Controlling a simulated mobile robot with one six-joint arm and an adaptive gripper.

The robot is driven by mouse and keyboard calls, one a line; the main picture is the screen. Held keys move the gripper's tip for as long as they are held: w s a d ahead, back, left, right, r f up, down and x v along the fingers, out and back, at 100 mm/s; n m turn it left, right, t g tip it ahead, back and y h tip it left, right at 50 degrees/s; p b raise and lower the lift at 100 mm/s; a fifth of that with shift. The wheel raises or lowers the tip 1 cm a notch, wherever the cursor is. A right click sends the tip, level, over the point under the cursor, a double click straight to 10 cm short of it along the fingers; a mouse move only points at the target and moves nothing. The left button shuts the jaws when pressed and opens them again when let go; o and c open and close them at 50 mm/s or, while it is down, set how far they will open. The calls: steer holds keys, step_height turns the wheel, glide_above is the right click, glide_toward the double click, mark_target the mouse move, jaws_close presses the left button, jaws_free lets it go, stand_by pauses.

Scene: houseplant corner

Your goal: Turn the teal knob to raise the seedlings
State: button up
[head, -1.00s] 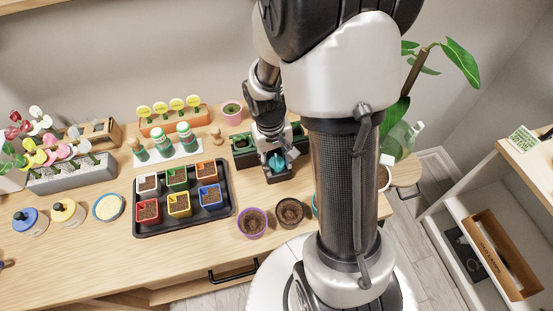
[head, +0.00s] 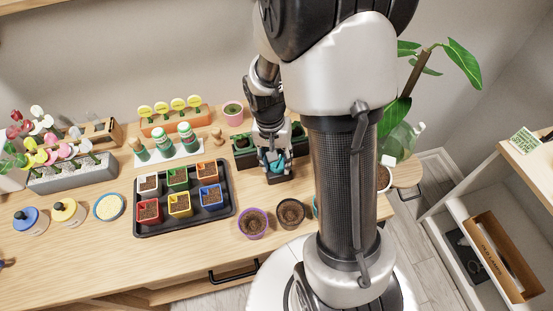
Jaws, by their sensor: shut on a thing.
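The teal knob (head: 279,166) sits at the front of a dark green planter box (head: 244,153), on a dark base. My gripper (head: 274,160) points down over it and is shut on the knob, with its fingers covering part of it. Dark soil and a little green show in the planter's left part. Any seedlings inside are too small or too hidden to make out clearly.
A black tray (head: 233,208) of several coloured pots lies left of the planter. A purple pot (head: 252,223) and a brown pot (head: 290,213) stand in front. Green-capped bottles (head: 187,136) and a wooden peg (head: 217,136) stand behind the tray.

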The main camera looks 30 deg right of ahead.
stand_by(0.3)
steer(key=o, duration=1.1)
steer(key=shift+w, duration=0.1)
